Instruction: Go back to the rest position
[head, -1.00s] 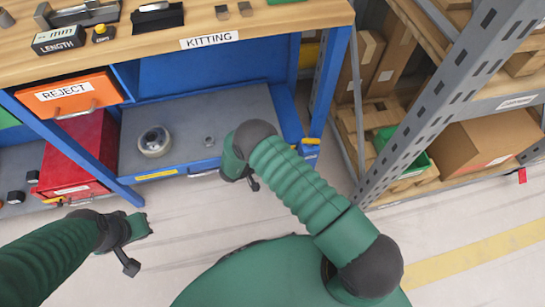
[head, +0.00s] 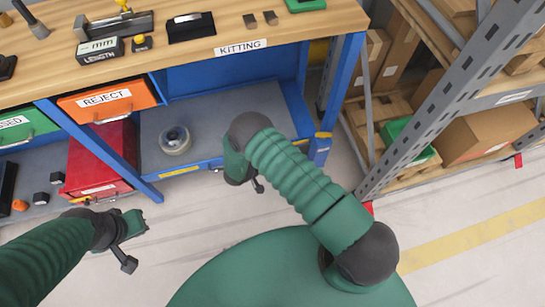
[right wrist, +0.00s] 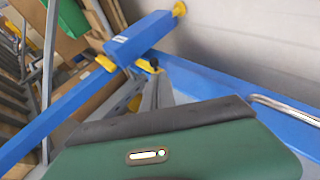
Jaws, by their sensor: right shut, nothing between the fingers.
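My right gripper (head: 238,168) hangs at the end of the bent green arm, in front of the workbench's lower shelf in the head view. Its fingertips are mostly hidden behind the wrist there. In the right wrist view, the shut fingers (right wrist: 153,88) show beyond the green housing, with nothing between them. My left gripper (head: 138,226) is low at the left, over the pale floor in front of the red box. It appears to hold nothing, and its fingers are too small to tell open from shut.
The wooden workbench (head: 345,18) with blue legs stands ahead. Its lower shelf (head: 250,100) holds a tape roll (head: 175,140) and a red box (head: 105,165). A grey rack (head: 440,95) with cartons stands at the right. Floor between is clear.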

